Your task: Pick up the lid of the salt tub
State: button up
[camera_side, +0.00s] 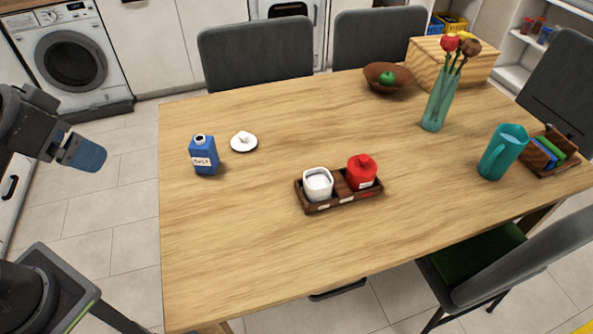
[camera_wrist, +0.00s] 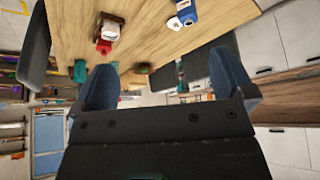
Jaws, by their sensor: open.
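A white round lid with a small knob (camera_side: 244,142) lies on the table, just right of a blue container marked SALT (camera_side: 204,155). A white open tub with white contents (camera_side: 318,184) stands in the left part of a dark wooden tray (camera_side: 340,202). In the wrist view, the lid (camera_wrist: 174,23) and the blue container (camera_wrist: 188,13) show at the top, and the white tub (camera_wrist: 110,26) is at upper left. My gripper (camera_side: 92,153) is left of the table, apart from everything; its blue fingers are spread and empty in the wrist view (camera_wrist: 165,88).
A red lidded jar (camera_side: 361,172) shares the tray. A teal vase with flowers (camera_side: 439,98), a teal pitcher (camera_side: 502,152), a brown bowl with a green fruit (camera_side: 375,82) and a wooden box (camera_side: 455,70) stand farther right. The front left tabletop is clear.

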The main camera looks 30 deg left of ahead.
jog(key=w+r+m+g, duration=0.2)
jog(key=w+r+m, duration=0.15)
jog(key=w, duration=1.15)
jog(key=m+g+h, duration=0.1)
jog(key=m+g, duration=0.2)
jog(key=m, duration=0.3)
send_over(242, 134)
jog(key=a, duration=0.1)
notch_tip(242, 134, down, 23)
jog(key=shift+n, duration=0.25)
jog(key=f, duration=0.7)
jog(key=shift+w+d+f, duration=0.15)
jog(key=shift+d+f, duration=0.1)
jog(key=shift+f, duration=0.05)
jog(key=shift+d+f, duration=0.15)
jog(key=shift+f, duration=1.35)
jog(key=shift+d+f, duration=0.15)
jog(key=shift+f, duration=1.3)
jog(key=c, duration=0.8)
